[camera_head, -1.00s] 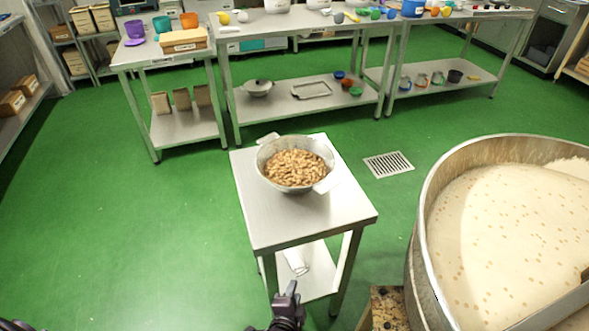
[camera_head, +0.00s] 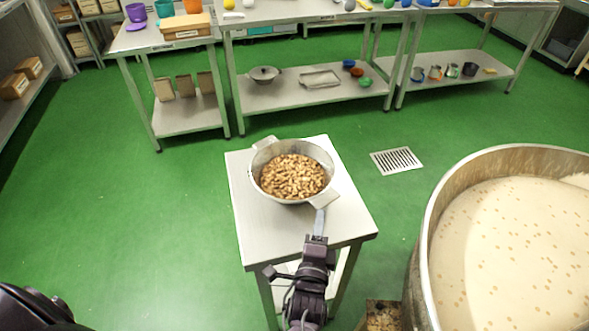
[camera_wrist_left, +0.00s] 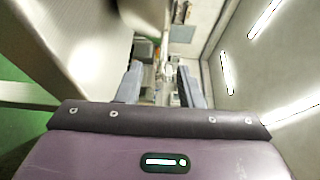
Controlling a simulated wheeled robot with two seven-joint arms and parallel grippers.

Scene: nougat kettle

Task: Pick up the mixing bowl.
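The mixing bowl (camera_head: 257,166) is a grey metal bowl full of brown nuts, upright on a small steel table (camera_head: 262,232). It has a flat handle at its back left and another (camera_head: 325,199) at its front right. My left gripper (camera_head: 319,222) is over the table's front edge, its tip close to the front-right handle; I cannot tell whether they touch. In the left wrist view the two fingers of my left gripper (camera_wrist_left: 162,84) are apart, with nothing clearly held between them. My right gripper is not in view.
A large round kettle (camera_head: 433,215) of pale mix with bits stands at the right. A floor drain (camera_head: 397,160) lies between it and the back benches. Steel benches (camera_head: 300,92) with trays and bowls line the back. The green floor at the left is clear.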

